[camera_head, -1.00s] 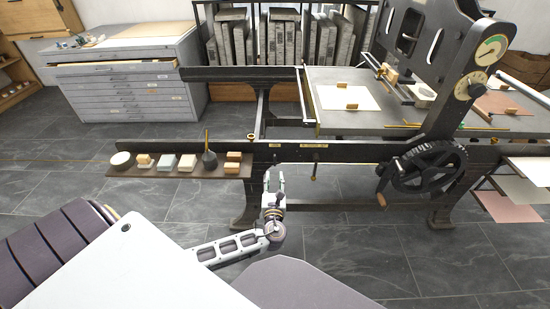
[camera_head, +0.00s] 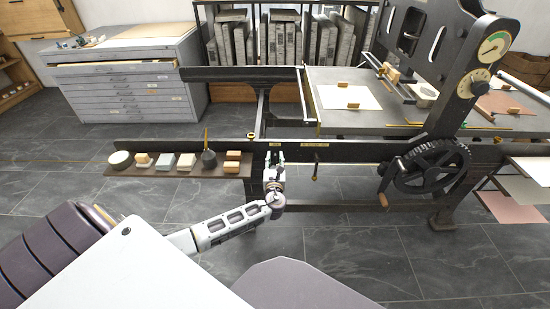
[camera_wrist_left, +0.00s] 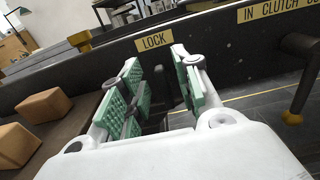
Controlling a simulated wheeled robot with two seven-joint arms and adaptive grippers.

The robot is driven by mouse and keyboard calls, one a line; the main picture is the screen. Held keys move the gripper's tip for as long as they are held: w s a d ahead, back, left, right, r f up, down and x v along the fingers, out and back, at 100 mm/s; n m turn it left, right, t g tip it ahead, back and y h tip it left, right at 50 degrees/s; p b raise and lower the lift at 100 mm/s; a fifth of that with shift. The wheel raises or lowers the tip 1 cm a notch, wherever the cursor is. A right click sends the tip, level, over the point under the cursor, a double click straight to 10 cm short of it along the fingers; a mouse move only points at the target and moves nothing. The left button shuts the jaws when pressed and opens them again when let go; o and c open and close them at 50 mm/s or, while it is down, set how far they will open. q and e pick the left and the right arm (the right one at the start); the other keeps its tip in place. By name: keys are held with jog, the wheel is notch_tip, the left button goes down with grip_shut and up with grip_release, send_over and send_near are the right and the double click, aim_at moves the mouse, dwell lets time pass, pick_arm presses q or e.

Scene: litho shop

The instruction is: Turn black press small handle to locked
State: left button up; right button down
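The black press (camera_head: 350,152) has a long dark front rail with a yellow LOCK label, read in the left wrist view (camera_wrist_left: 153,41). My left gripper (camera_head: 273,158) is up against the front of this rail, just below the label. In the left wrist view its green-padded fingers (camera_wrist_left: 160,88) stand apart. A dark narrow part (camera_wrist_left: 160,75) shows between or just behind them; I cannot tell surely whether it is the small handle. The fingers do not appear closed on it. My right gripper is not in view.
A gold-tipped lever (camera_head: 315,170) hangs right of the gripper under the IN CLUTCH OUT label (camera_wrist_left: 275,10). A gold knob (camera_head: 251,135) is to the left. A shelf (camera_head: 125,172) with blocks adjoins on the left. The large crank wheel (camera_head: 428,168) is farther right.

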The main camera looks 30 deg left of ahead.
pick_arm(q)
jog(key=shift+x, duration=1.25)
grip_shut()
